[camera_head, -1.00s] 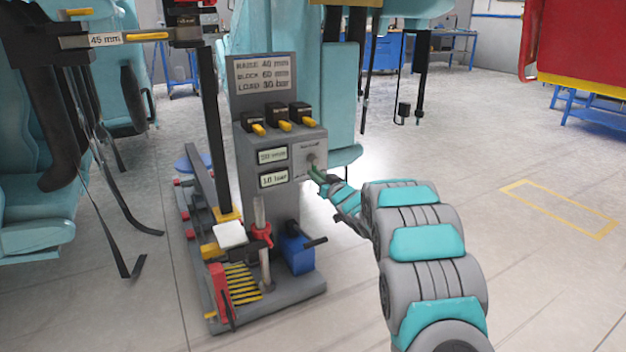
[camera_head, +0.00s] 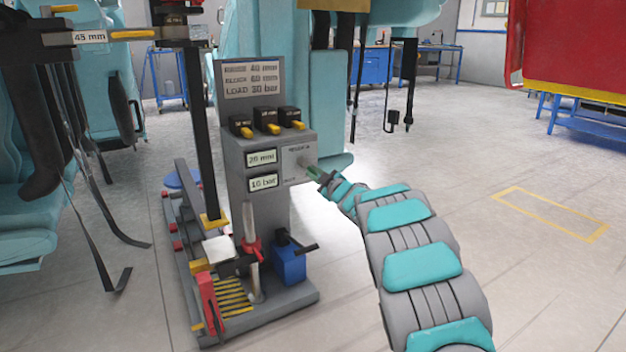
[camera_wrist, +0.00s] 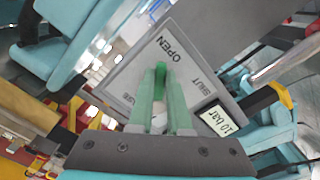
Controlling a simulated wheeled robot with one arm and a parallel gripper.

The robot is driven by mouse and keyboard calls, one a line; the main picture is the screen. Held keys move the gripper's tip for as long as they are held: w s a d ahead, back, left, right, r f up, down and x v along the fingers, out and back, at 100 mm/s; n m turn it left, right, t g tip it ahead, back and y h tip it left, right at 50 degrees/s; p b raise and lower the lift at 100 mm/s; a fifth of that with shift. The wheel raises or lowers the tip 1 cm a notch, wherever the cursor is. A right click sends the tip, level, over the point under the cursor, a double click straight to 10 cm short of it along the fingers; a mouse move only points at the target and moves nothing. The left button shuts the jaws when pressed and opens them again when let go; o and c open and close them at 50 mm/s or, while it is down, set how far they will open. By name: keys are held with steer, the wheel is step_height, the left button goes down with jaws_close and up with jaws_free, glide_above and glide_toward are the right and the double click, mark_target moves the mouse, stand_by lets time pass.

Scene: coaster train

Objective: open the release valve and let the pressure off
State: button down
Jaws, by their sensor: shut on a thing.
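The release valve's grey plate (camera_head: 296,160) is on the right of the grey control stand. In the wrist view the plate (camera_wrist: 200,62) reads OPEN near its top corner and SHUT to the right. My gripper (camera_head: 314,172) reaches it from the right. Its green fingers (camera_wrist: 160,88) are shut on the valve handle (camera_wrist: 160,71) in front of the plate. The fingers hide most of the handle, so its exact angle is hard to tell. The lower display (camera_head: 263,182) reads 10 bar, and shows in the wrist view too. The upper display (camera_head: 261,157) seems to read 28 mm.
Three black switches with yellow levers (camera_head: 268,122) sit on the stand under a sign (camera_head: 252,80). A jack with a red collar (camera_head: 250,245) and a blue box (camera_head: 291,262) stand on its base. A gauge (camera_head: 90,36) hangs upper left. Floor at right is clear.

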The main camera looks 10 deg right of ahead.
steer(key=shift+d+r+n, duration=0.1)
steer(key=shift+n, duration=0.3)
steer(key=c, duration=0.9)
jaws_free()
steer(key=shift+o, duration=0.2)
steer(key=v, duration=0.7)
steer(key=shift+s, duration=0.3)
steer(key=shift+d+r, duration=0.1)
steer(key=shift+d, duration=0.05)
